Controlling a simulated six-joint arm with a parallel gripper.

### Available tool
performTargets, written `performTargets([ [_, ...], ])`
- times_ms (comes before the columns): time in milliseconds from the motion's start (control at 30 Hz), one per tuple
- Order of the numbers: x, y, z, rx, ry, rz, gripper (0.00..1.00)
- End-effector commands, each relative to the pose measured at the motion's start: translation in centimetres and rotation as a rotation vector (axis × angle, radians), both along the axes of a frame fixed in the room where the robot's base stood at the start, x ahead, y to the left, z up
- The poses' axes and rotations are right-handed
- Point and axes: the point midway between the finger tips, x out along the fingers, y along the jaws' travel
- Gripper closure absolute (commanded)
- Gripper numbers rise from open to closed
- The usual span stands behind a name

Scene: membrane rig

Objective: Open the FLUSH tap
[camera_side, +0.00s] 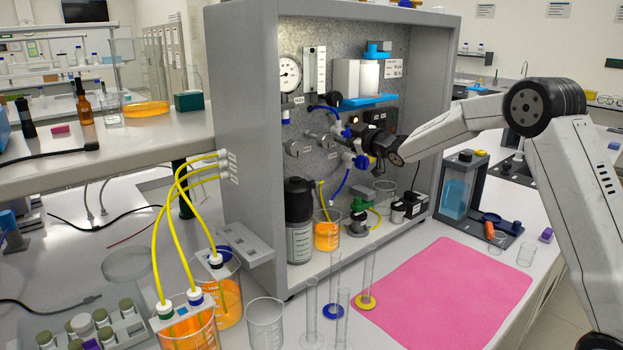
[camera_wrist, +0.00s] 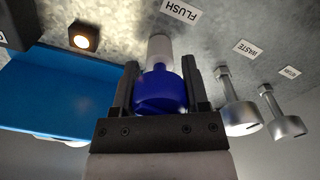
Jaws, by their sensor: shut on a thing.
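The FLUSH tap has a blue knob (camera_wrist: 160,92) on a pale stem, below the FLUSH label (camera_wrist: 181,12) in the wrist view. My gripper (camera_wrist: 158,78) has one finger on each side of the blue knob and is shut on it. In the side view my gripper (camera_side: 366,145) is at the rig's back panel, and its fingers and the tap are hard to make out there. How far the knob is turned cannot be told.
Two metal taps (camera_wrist: 238,105) stand right of the knob, one by the WASTE label (camera_wrist: 250,48). A blue shelf (camera_wrist: 50,92) and a lit lamp (camera_wrist: 82,38) are left.

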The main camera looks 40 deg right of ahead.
Motion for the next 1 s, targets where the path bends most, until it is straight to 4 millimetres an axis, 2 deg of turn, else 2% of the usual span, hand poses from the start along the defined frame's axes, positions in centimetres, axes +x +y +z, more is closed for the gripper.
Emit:
performTargets([
  [400, -0.01, -0.01, 0.01, -0.013, 0.0, 0.0, 1.0],
  [433, -0.01, -0.01, 0.01, -0.013, 0.0, 0.0, 0.36],
  [500, -0.01, 0.0, 0.01, -0.013, 0.0, 0.0, 0.13],
  [533, -0.01, -0.01, 0.01, -0.013, 0.0, 0.0, 0.06],
  [1000, -0.3, -0.01, 0.04, -0.012, 0.0, 0.0, 0.06],
])
